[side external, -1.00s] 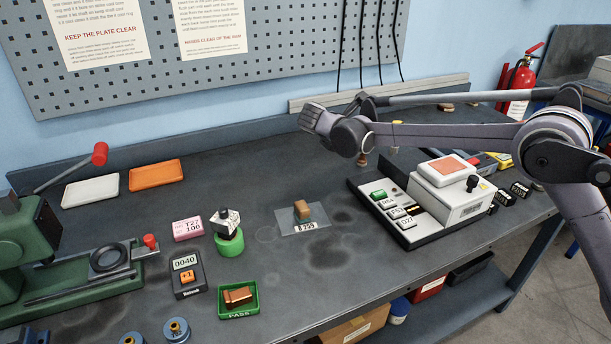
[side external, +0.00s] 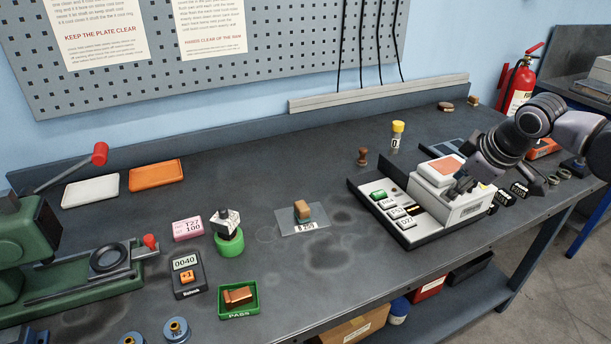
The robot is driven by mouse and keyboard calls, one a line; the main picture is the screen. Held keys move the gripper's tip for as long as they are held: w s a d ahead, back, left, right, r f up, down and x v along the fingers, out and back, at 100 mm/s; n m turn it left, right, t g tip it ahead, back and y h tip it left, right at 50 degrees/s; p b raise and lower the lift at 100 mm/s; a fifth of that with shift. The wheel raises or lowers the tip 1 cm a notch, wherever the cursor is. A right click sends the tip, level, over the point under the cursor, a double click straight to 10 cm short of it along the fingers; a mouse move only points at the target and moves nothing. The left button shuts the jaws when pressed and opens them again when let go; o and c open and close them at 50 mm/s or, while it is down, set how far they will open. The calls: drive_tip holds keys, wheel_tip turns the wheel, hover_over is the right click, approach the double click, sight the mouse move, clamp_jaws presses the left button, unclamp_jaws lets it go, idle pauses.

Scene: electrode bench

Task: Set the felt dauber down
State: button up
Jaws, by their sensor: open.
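A small brown knob-handled piece, which looks like the felt dauber (side external: 362,157), stands upright on the dark bench behind the white tester. Its lower end is too small to make out any felt. My gripper (side external: 462,188) is open, at the white tester (side external: 468,207) near its black knob, well to the right of the dauber and apart from it. I see nothing between the fingers. I cannot tell whether the fingertips touch the tester or its knob.
A yellow-capped vial (side external: 397,134) stands right of the dauber. A green PASS tray (side external: 251,308) and a green press (side external: 30,255) are at left. The bench behind the plate is clear.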

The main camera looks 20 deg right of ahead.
drive_tip(key=s+a+f+m+t+y, duration=0.1)
drive_tip(key=s+f+m+y, duration=0.1)
drive_tip(key=s+f+m, duration=0.2)
drive_tip(key=shift+s+a+f+m, duration=0.25)
drive_tip(key=shift+s+m, duration=0.35)
drive_tip(key=shift+s, duration=1.3)
